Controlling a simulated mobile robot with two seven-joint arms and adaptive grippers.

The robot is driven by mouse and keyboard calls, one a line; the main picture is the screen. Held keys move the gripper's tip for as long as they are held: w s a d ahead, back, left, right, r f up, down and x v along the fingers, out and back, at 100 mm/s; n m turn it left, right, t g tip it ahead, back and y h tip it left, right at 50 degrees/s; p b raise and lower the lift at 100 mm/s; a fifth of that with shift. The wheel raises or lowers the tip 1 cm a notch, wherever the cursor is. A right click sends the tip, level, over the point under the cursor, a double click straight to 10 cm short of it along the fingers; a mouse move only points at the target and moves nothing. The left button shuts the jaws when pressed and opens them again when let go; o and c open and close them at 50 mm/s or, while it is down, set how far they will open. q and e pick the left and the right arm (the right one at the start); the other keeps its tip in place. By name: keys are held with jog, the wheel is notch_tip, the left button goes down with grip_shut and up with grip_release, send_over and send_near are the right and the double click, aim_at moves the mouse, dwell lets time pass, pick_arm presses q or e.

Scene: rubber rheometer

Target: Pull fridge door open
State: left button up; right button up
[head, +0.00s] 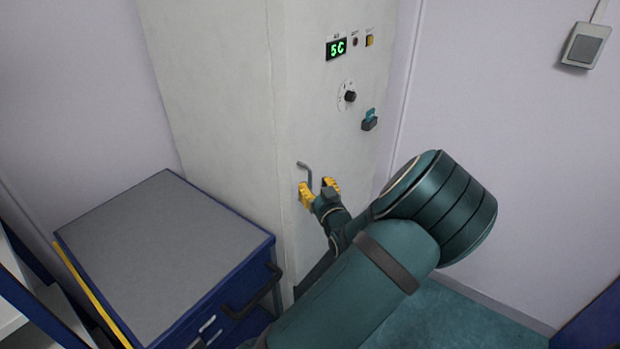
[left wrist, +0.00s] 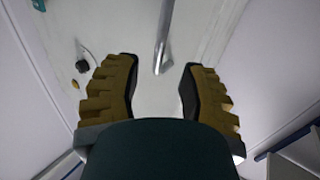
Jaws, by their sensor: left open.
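The fridge (head: 225,80) is a tall off-white cabinet with its door shut. Its grey bar handle (head: 309,174) is on the front face, partly hidden by my left gripper (head: 318,188). That gripper is open, with yellow-padded fingers in front of the door. In the left wrist view the handle (left wrist: 162,38) runs down between the open fingers (left wrist: 160,65) of the gripper, with space on both sides. I see no finger closed on it. My right gripper is not in view.
A green 5C display (head: 337,48) and a black knob (head: 350,96) are above the handle. A blue drawer cabinet (head: 160,255) with a grey top stands left of the fridge. Teal floor (head: 440,315) is clear at the lower right.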

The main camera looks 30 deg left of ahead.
aim_at(310, 177)
pick_arm(q)
jog(key=shift+x, duration=2.5)
jog(key=shift+d, duration=0.1)
grip_shut()
